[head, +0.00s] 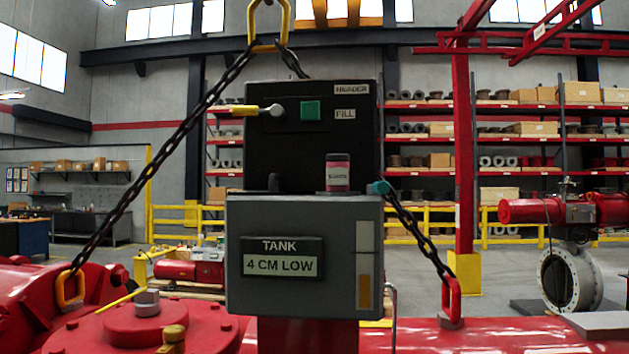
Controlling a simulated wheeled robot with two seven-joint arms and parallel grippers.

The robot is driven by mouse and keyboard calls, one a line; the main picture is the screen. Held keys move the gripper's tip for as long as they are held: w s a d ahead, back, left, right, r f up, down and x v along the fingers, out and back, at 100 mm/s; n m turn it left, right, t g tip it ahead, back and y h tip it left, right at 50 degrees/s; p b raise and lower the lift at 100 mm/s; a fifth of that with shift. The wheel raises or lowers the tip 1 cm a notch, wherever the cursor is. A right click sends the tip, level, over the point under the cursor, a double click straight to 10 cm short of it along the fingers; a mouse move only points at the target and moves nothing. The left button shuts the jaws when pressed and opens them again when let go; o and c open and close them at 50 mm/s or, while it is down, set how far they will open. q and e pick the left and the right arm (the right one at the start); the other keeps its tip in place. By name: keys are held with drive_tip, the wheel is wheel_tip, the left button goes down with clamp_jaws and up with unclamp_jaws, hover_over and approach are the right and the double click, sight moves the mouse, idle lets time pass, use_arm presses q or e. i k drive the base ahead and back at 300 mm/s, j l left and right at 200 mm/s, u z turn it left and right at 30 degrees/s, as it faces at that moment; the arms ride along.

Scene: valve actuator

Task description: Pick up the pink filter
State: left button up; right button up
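A small cylinder with a pink body, a dark cap and a pale label strip (338,173) stands upright in the head view. It rests on top of the grey tank box (240,255), towards its right side, in front of the black panel. The label is too small to read surely. It is the only pink item I see. Neither of my grippers shows in this view.
The grey box carries a sign (280,265) reading "TANK 4 CM LOW". The black panel (300,150) behind has a yellow-tipped lever (258,110) and a green square (310,110). Chains (165,160) slope down on both sides. Red machinery (215,325) surrounds the base.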

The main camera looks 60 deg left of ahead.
sight(337, 164)
drive_tip(key=u, duration=1.9)
drive_tip(key=i+l+u, duration=0.1)
drive_tip(key=l+u, duration=0.15)
drive_tip(key=l, duration=0.5)
drive_tip(key=i+l+u, duration=0.1)
drive_tip(key=l+u, duration=0.15)
drive_tip(key=l, duration=0.5)
